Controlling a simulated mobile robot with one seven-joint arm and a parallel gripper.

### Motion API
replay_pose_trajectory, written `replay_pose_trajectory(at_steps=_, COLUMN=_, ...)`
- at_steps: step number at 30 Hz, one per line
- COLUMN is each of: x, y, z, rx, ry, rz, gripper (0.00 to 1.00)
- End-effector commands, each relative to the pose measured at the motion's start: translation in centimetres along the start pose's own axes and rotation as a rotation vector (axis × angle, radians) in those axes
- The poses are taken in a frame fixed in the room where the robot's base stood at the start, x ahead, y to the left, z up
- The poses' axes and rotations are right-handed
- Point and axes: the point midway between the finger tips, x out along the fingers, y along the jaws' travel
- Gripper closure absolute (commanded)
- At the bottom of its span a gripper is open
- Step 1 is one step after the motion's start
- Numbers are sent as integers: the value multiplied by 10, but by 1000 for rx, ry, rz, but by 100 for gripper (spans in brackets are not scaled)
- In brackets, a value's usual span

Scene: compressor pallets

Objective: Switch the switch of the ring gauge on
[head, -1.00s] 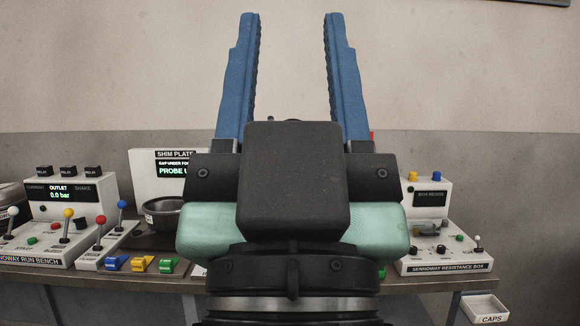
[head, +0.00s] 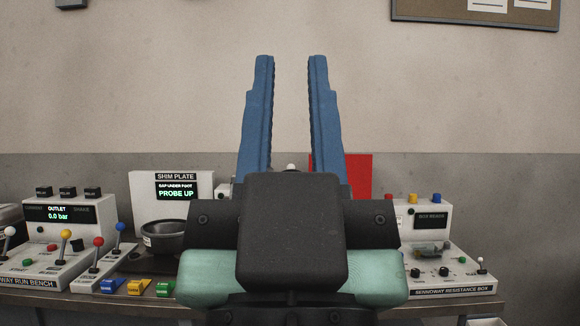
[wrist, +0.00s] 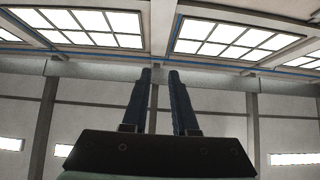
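My gripper (head: 291,62) points up in the middle of the head view, its two blue fingers apart with nothing between them. It also shows in the wrist view (wrist: 159,78), against the ceiling and wall. No device labelled as a ring gauge can be read, and I cannot make out its switch. The middle of the bench is hidden behind my gripper. A red panel (head: 358,177) and a small white knob (head: 291,167) show partly behind it.
On the left stand the run bench (head: 45,262) with several levers, the shim plate unit (head: 146,190) reading "PROBE UP", and a dark bowl (head: 166,236). Blue, yellow and green blocks lie at the front edge. The resistance box (head: 452,288) stands on the right.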

Motion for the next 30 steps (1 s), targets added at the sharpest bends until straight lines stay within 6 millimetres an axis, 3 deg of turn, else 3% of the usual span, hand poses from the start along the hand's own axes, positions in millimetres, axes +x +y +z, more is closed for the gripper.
replay_pose_trajectory(at_steps=1, x=5, y=0, z=-4, rx=0, ry=0, rz=0, gripper=84)
replay_pose_trajectory(at_steps=4, x=15, y=0, z=-14, rx=0, ry=0, rz=0, gripper=100)
replay_pose_trajectory(at_steps=8, x=38, y=0, z=-36, rx=0, ry=0, rz=0, gripper=100)
replay_pose_trajectory(at_steps=21, x=139, y=0, z=-132, rx=0, ry=1, rz=-1, gripper=100)
replay_pose_trajectory(at_steps=25, x=152, y=-1, z=-144, rx=0, ry=0, rz=-2, gripper=100)
replay_pose_trajectory(at_steps=30, x=152, y=-1, z=-144, rx=0, ry=0, rz=-2, gripper=100)
